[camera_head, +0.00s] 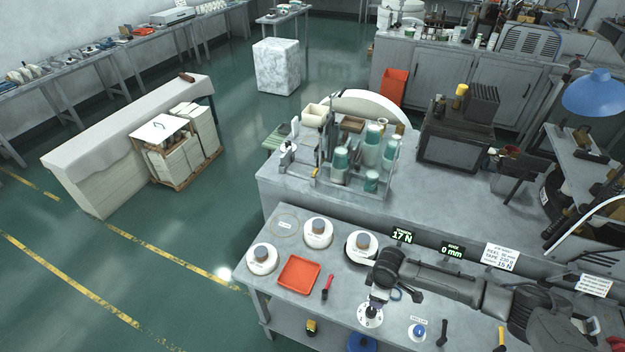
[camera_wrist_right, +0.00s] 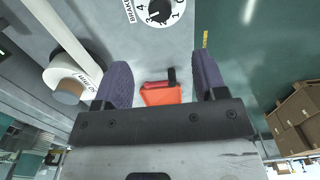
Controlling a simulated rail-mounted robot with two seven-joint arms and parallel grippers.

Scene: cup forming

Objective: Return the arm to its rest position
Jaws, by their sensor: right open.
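My right arm reaches in from the lower right in the head view, over the front workbench (camera_head: 262,292). Its gripper (camera_head: 378,298) hangs close above and behind a white numbered dial (camera_head: 370,318) with a black knob. In the right wrist view the two dark fingers of my right gripper (camera_wrist_right: 162,65) stand wide apart with nothing between them. The brake dial (camera_wrist_right: 157,12) lies beyond the fingertips at the top of that view. My left gripper is in neither view.
An orange tray (camera_head: 299,274), a red-handled tool (camera_head: 327,287) and white tape rolls (camera_head: 318,232) lie left of the arm. Small signs (camera_head: 501,257) stand behind it. A blue-capped part (camera_head: 417,332) sits to the right. A rack of teal cups (camera_head: 340,165) stands on the bench behind.

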